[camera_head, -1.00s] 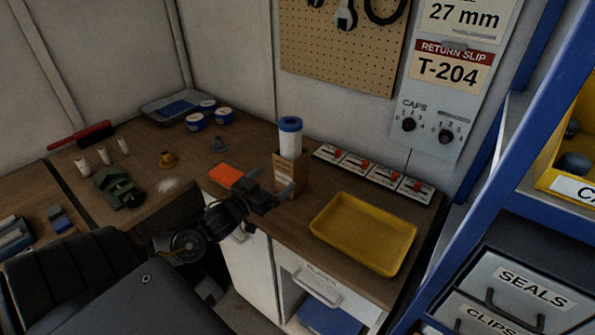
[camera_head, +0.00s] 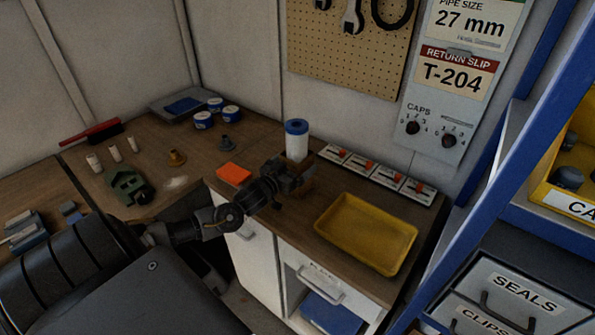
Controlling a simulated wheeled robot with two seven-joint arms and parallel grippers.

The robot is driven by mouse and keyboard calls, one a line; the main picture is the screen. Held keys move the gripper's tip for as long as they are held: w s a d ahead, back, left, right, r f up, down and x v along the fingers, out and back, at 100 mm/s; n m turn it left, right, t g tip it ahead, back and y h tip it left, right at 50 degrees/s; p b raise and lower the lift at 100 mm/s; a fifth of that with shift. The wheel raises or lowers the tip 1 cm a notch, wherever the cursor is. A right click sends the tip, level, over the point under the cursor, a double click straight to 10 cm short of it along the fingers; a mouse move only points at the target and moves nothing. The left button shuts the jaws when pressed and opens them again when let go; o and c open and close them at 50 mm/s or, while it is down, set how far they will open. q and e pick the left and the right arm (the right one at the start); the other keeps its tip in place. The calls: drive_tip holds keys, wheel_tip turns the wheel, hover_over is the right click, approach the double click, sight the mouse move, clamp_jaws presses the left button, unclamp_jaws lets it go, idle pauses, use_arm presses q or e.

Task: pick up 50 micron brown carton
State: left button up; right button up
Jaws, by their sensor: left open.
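The brown carton (camera_head: 307,185) stands on the wooden bench, mostly hidden behind my left gripper. A white cylinder with a blue top (camera_head: 297,141) rises out of it, upright. My left gripper (camera_head: 299,174) is open, at the carton's front. I cannot tell whether its fingers touch the carton or reach around it. No size label on the carton can be read. My right gripper is not in view.
A yellow tray (camera_head: 366,233) lies right of the carton, and a row of red-switched plates (camera_head: 376,174) runs along the wall behind. An orange pad (camera_head: 233,173) lies to the left. Blue shelving (camera_head: 483,205) bounds the right side.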

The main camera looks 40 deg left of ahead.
sight(290, 147)
use_arm(q)
drive_tip(key=shift+w, duration=0.4)
drive_tip(key=shift+s, duration=0.1)
drive_tip(key=c, duration=1)
drive_tip(key=shift+r, duration=0.1)
drive_tip(key=shift+r+b, duration=0.5)
drive_tip(key=shift+r, duration=0.3)
drive_tip(key=s+r, duration=0.1)
drive_tip(key=r, duration=0.1)
drive_tip(key=s+r+b, duration=0.1)
drive_tip(key=r, duration=0.1)
drive_tip(key=s+r, duration=0.2)
drive_tip(key=shift+d, duration=0.15)
drive_tip(key=shift+s+d+r+b, duration=0.1)
drive_tip(key=shift+s+r+b, duration=0.15)
drive_tip(key=shift+s+r, duration=1)
drive_tip(key=shift+s+d+r+b, duration=0.1)
drive_tip(key=shift+s+r+b, duration=0.3)
drive_tip(key=shift+s, duration=1.65)
drive_tip(key=shift+s+d+r+b, duration=0.1)
drive_tip(key=shift+s+r, duration=0.85)
drive_tip(key=shift+s, duration=0.7)
